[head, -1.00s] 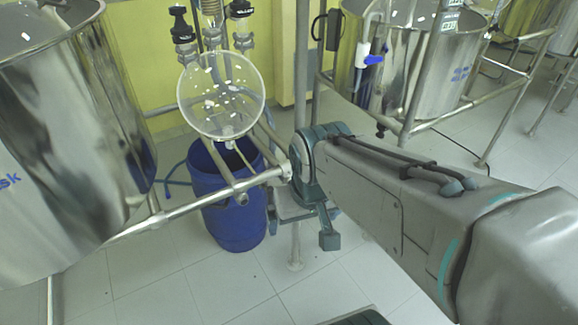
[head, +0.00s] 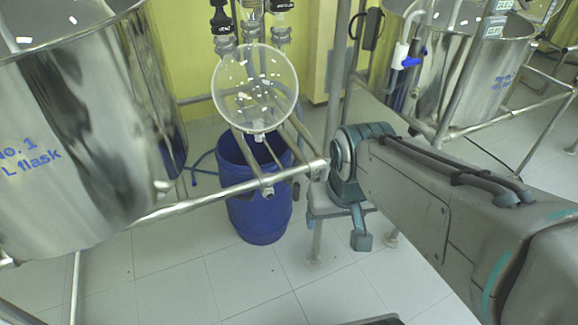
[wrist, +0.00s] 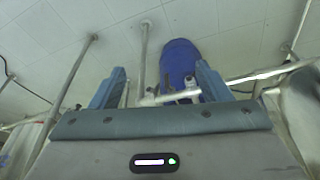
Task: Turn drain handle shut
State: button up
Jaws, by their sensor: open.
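A blue lever handle (head: 411,62) sits on a white valve pipe (head: 400,57) beside the right steel vessel in the head view. I cannot tell whether this is the drain handle. A small metal fitting (head: 267,190) is on the rail end below the round glass flask (head: 254,88). My gripper (wrist: 160,68) is open, with two blue fingers spread and nothing clearly held. In the wrist view, a metal rail and a small fitting (wrist: 191,83) show between or just beyond the fingers; contact cannot be judged.
A blue drum (head: 258,205) stands on the floor under the flask; it also shows in the wrist view (wrist: 180,58). A large steel vessel (head: 75,130) fills the left. Metal rails (head: 215,199) cross close to my arm.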

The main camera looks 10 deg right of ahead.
jog(key=shift+w+f+b, duration=0.55)
jog(key=shift+w+b, duration=0.05)
jog(key=c, duration=0.5)
jog(key=shift+n+y, duration=0.6)
jog(key=shift+y, duration=0.1)
jog(key=w+f+b, duration=0.2)
jog(key=w+b, duration=0.1)
jog(key=w+f+b, duration=0.2)
jog(key=w, duration=0.2)
jog(key=w+f+b, duration=0.2)
jog(key=w+b, duration=0.1)
jog(key=w, duration=0.1)
jog(key=shift+w+b, duration=0.25)
jog(key=shift+b, duration=0.05)
jog(key=n+t+b, duration=0.1)
jog(key=n+b, duration=0.1)
jog(key=b, duration=0.8)
send_near(298, 185)
jog(key=shift+t, duration=0.3)
jog(key=b+x, duration=0.1)
jog(key=x, duration=0.7)
jog(key=b+x, duration=0.1)
jog(key=x, duration=0.3)
jog(key=shift+s+f+b, duration=0.2)
jog(key=shift+s+b, duration=0.05)
jog(key=shift+b, duration=0.1)
grip_shut()
